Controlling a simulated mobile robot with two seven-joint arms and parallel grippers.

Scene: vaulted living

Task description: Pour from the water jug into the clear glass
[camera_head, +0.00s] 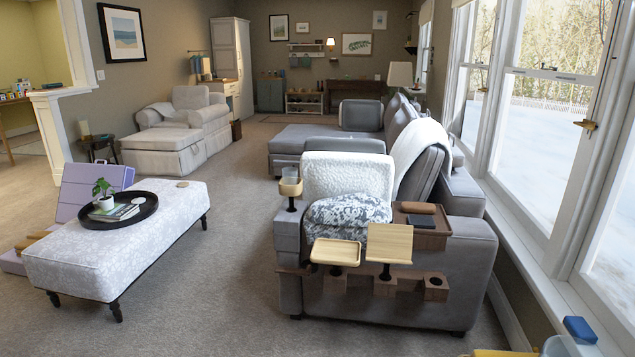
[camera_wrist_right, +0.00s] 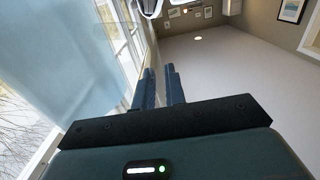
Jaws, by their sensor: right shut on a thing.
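The clear glass (camera_head: 290,174) stands upright in a small wooden holder on the left arm of the grey sofa, in the head view. The water jug seems to be the pale translucent body (camera_head: 562,347) at the bottom right edge, mostly cut off, with a blue piece (camera_head: 579,329) above it; I cannot tell whether that piece is its lid or my finger. My right gripper (camera_wrist_right: 159,72) shows two dark blue fingers close together in the wrist view, shut on the jug; its grip point is unclear. It is well right of and nearer than the glass. My left gripper is not in view.
The grey sofa (camera_head: 460,270) stands ahead, with wooden trays and holders (camera_head: 336,252) on its near side. Tall windows line the right. A white patterned bench (camera_head: 130,240) with a dark tray stands left. Carpet (camera_head: 235,260) between bench and sofa is free.

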